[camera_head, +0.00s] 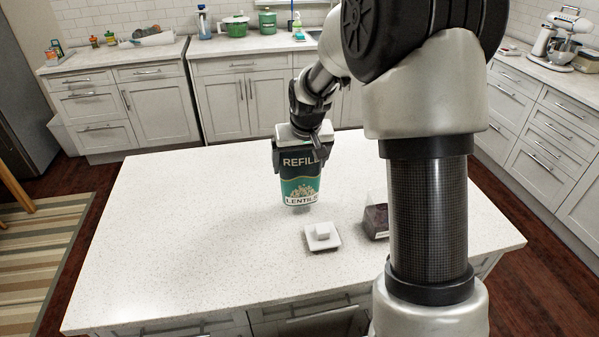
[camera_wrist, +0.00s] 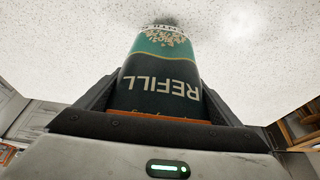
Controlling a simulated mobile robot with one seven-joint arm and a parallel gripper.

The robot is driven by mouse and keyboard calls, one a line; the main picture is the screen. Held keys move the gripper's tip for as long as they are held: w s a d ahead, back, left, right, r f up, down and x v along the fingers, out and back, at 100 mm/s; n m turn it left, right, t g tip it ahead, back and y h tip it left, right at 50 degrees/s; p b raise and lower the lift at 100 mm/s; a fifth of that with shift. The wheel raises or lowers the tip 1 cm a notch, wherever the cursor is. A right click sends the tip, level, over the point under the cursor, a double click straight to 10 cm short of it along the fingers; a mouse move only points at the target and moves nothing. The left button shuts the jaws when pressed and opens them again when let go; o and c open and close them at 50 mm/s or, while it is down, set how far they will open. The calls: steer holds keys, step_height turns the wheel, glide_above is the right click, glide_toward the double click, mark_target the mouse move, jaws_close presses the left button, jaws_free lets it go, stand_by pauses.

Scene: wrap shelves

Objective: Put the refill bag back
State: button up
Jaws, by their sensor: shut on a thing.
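The refill bag (camera_head: 301,184) is dark green and teal, with "REFILL" and "LENTILS" printed on it. It is upright over the island counter (camera_head: 170,230). My gripper (camera_head: 302,143) is shut on its upper part from above. In the wrist view the bag (camera_wrist: 163,75) sits between the two fingers (camera_wrist: 155,105), its lower end pointing at the speckled counter. I cannot tell whether the bag's bottom touches the counter.
A white square lid with a knob (camera_head: 322,236) lies on the island in front of the bag. A clear container with dark contents (camera_head: 376,220) stands right of it, partly hidden by my arm. The island's left side is clear. Back counters hold green pots (camera_head: 236,26) and a stand mixer (camera_head: 566,35).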

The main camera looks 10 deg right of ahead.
mark_target(300, 172)
steer(key=shift+f, duration=1.5)
steer(key=shift+f, duration=0.25)
steer(key=o, duration=1.3)
steer(key=shift+r, duration=0.1)
